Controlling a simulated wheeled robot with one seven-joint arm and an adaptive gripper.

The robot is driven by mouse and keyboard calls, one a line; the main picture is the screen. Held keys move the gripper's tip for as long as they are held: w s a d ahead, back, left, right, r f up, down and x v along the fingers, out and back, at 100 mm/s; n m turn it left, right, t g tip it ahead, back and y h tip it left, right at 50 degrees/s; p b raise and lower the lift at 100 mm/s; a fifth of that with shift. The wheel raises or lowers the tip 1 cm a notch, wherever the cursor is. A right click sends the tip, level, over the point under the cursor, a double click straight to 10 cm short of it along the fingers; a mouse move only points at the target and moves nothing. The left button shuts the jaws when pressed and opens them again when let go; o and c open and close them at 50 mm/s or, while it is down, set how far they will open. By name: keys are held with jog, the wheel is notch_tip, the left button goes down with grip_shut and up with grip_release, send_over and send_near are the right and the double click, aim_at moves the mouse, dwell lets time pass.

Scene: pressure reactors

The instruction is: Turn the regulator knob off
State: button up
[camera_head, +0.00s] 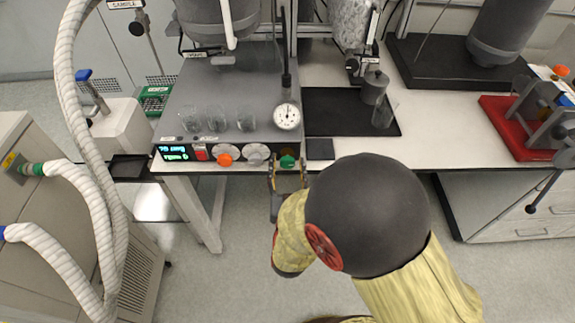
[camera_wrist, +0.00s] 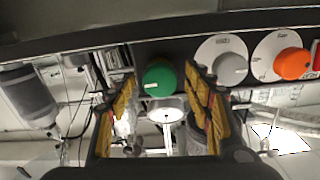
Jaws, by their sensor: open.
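The control panel's front has a green knob (camera_head: 287,161), a grey knob (camera_head: 255,155) and an orange knob (camera_head: 225,160); I cannot read which is labelled regulator. My gripper (camera_head: 288,178) is open at the panel front, at the green knob. In the wrist view, the green knob (camera_wrist: 159,78) appears between the two yellow-padded fingers of my gripper (camera_wrist: 160,72), with a small gap on each side. A pale mark shows on its face. The grey knob (camera_wrist: 232,69) and orange knob (camera_wrist: 292,63) are right of the fingers there, on white dials.
A round gauge (camera_head: 287,116) and several glass beakers (camera_head: 216,119) stand on the unit above the panel. A red switch (camera_head: 202,153) and a lit display (camera_head: 174,153) are at its left. A red tray (camera_head: 520,125) is far right. The floor below is clear.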

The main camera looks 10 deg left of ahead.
jog(key=shift+w+a, duration=0.1)
jog(key=shift+w, duration=0.2)
jog(key=shift+c, duration=0.4)
jog(key=c, duration=1.1)
jog(key=shift+r, duration=0.1)
